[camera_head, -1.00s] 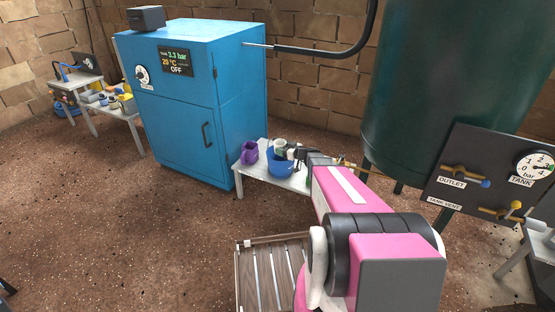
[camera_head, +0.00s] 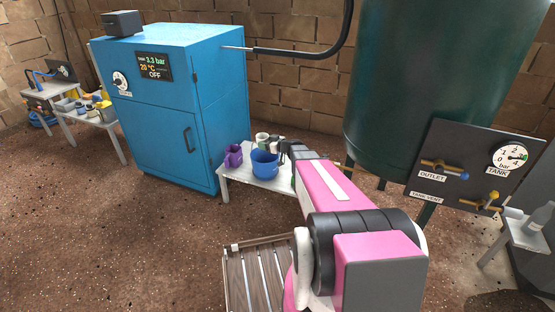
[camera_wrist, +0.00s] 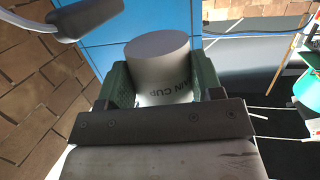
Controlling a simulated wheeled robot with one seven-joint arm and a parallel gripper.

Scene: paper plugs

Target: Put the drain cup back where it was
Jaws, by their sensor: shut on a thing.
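The drain cup (camera_wrist: 160,62) is a grey cylinder with the dark letters "AIN CUP" on its side. In the wrist view my gripper (camera_wrist: 162,88) has its dark green fingers on either side of it and is shut on it. In the head view the cup (camera_head: 262,139) is small and pale, at the end of my gripper (camera_head: 272,144), behind and above the blue bucket (camera_head: 265,164). Part of the gripper is hidden by my arm. I cannot tell whether the cup touches anything below it.
A white table (camera_head: 240,177) carries the bucket and a purple jug (camera_head: 233,156). The blue cabinet (camera_head: 165,110) stands left of it, the green tank (camera_head: 430,70) right. A valve panel (camera_head: 470,165) and a slatted wooden piece (camera_head: 262,275) are nearer. The floor at left is open.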

